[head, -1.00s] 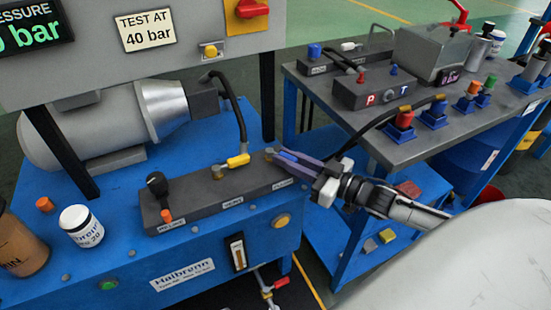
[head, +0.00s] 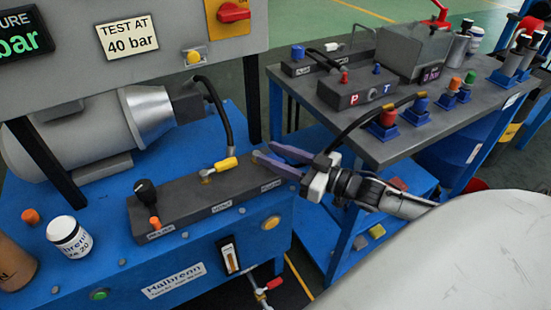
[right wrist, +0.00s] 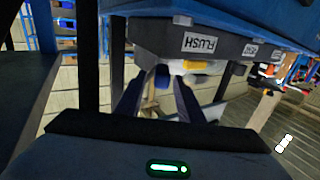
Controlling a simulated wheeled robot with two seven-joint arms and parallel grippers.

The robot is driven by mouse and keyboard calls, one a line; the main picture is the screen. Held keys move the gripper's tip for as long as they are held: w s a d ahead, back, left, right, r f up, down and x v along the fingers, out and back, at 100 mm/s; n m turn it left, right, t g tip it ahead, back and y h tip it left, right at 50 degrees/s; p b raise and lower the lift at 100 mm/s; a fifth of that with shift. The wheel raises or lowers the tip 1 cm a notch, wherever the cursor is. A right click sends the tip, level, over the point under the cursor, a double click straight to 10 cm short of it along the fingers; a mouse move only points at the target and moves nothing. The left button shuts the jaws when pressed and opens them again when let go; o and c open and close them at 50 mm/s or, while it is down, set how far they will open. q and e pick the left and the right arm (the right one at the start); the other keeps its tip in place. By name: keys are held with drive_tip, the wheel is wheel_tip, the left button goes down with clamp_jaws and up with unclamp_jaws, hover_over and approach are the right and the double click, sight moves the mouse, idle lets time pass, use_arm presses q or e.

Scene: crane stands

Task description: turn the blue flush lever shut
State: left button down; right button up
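The grey valve block (head: 205,203) on the blue bench carries a FLUSH label (right wrist: 199,43) at its right end. The blue flush lever (right wrist: 162,77) shows in the right wrist view, below the block's label side and between my finger tips. In the head view I cannot make the lever out; my fingers cover that end. My right gripper (head: 262,149) is open at the block's right end, its two fingers spread apart. It also shows open in the right wrist view (right wrist: 158,86). Whether a finger touches the lever I cannot tell. My left gripper is out of view.
A yellow lever (head: 226,164) and a black knob (head: 145,191) with an orange part stand on the same block. A black hose (head: 213,105) rises behind it. A grey-topped bench (head: 400,140) with fittings stands to the right. A white jar (head: 69,236) is at the left.

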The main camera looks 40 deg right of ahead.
sight(276, 158)
wheel_tip(276, 158, up, 8)
drive_tip(key=shift+f+p, duration=0.2)
drive_tip(key=shift+p, duration=0.8)
drive_tip(key=shift+r, duration=0.35)
